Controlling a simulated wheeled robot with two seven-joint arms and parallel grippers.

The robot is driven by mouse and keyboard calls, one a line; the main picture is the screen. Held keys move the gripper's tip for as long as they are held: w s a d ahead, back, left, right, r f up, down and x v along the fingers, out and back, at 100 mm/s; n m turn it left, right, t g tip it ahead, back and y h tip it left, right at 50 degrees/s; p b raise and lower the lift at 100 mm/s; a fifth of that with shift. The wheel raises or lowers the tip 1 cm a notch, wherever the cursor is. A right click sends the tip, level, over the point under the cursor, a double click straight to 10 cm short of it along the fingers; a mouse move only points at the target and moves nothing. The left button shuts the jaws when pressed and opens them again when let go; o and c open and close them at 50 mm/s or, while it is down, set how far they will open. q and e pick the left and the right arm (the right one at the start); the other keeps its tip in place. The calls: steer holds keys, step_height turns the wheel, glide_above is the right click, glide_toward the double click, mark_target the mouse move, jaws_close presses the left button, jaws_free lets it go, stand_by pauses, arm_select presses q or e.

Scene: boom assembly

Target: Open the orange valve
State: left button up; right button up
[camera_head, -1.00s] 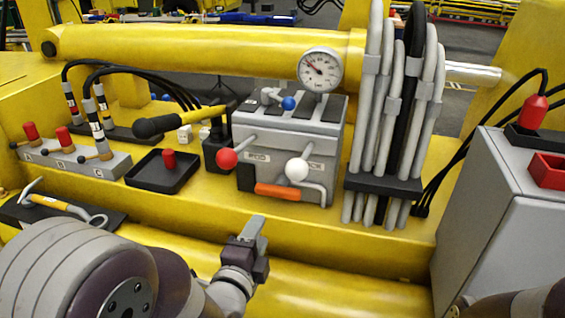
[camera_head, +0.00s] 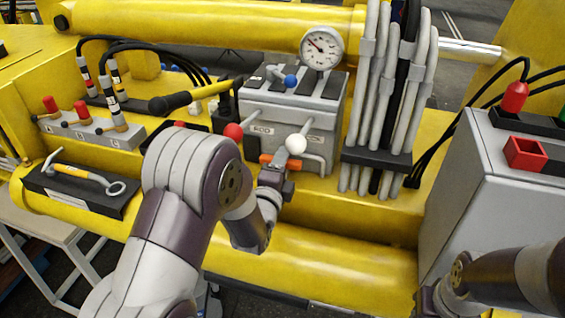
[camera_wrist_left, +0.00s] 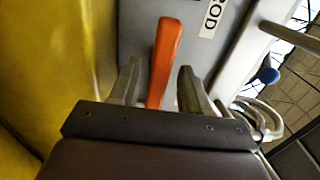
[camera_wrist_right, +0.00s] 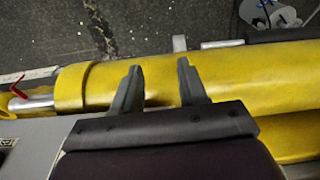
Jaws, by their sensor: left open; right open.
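The orange valve handle (camera_head: 266,158) is low on the front of the grey valve block (camera_head: 315,122), partly hidden behind my left gripper. My left gripper (camera_head: 276,172) is in front of it. In the left wrist view the orange handle (camera_wrist_left: 165,60) stands between the two open fingers (camera_wrist_left: 158,82), nearer the left one, with a gap visible on the right. My right gripper (camera_wrist_right: 157,75) is open and empty over a yellow cylinder (camera_wrist_right: 215,80). In the head view its arm is at the bottom right.
Red (camera_head: 233,131) and white (camera_head: 296,144) ball levers stick out just above the orange handle. A grey cabinet (camera_head: 490,200) is at the right.

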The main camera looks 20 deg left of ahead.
arm_select(q)
steer(key=shift+w+a, duration=0.1)
steer(key=shift+w, duration=0.05)
steer(key=c, duration=0.4)
steer(key=shift+f, duration=0.1)
jaws_close()
